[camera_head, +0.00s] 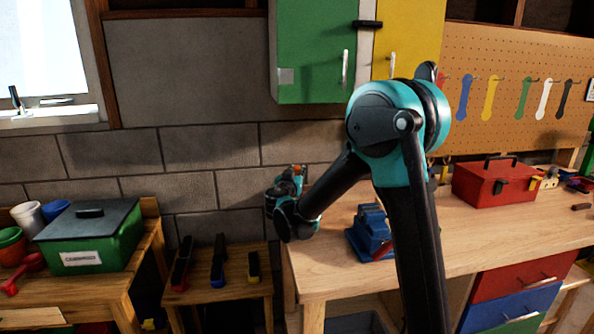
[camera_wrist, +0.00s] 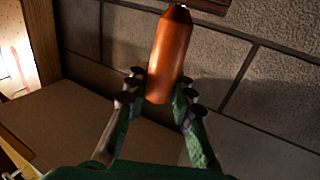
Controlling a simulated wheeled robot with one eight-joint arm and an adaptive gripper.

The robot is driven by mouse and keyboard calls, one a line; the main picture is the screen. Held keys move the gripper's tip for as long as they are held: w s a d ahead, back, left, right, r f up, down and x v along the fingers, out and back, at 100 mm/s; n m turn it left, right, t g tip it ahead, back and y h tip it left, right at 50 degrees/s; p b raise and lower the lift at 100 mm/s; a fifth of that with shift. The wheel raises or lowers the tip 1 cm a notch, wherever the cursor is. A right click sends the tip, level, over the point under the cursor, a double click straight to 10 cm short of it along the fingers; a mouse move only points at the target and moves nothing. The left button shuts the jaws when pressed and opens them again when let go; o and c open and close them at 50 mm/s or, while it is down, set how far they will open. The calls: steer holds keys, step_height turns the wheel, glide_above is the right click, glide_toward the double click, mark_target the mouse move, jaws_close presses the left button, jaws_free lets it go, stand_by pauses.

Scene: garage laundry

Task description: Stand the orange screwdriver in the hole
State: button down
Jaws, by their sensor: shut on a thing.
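The orange screwdriver (camera_wrist: 170,55) is between the two fingers of my gripper (camera_wrist: 160,92) in the wrist view. Its orange handle fills the space between the fingertips and points toward the top of that view. In the head view my gripper (camera_head: 289,180) is above the left end of the workbench, near the block wall. A small orange spot of the screwdriver (camera_head: 298,169) shows there. The hole is not clearly visible in either view. A brown wooden edge (camera_wrist: 212,5) lies at the top of the wrist view, close to the screwdriver's end; I cannot tell what it belongs to.
A blue vise (camera_head: 370,232) stands on the workbench (camera_head: 455,236), right of my gripper. A red toolbox (camera_head: 495,184) is farther right. A low table with brushes (camera_head: 218,262) and a green box (camera_head: 90,240) are at left. Green cabinet (camera_head: 312,50) hangs above.

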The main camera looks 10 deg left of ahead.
steer(key=c, duration=1.2)
jaws_free()
steer(key=shift+s, duration=0.15)
steer(key=s, duration=0.4)
steer(key=s+a, duration=0.1)
steer(key=s, duration=0.6)
steer(key=shift+s+a, duration=0.25)
steer(key=shift+s, duration=0.1)
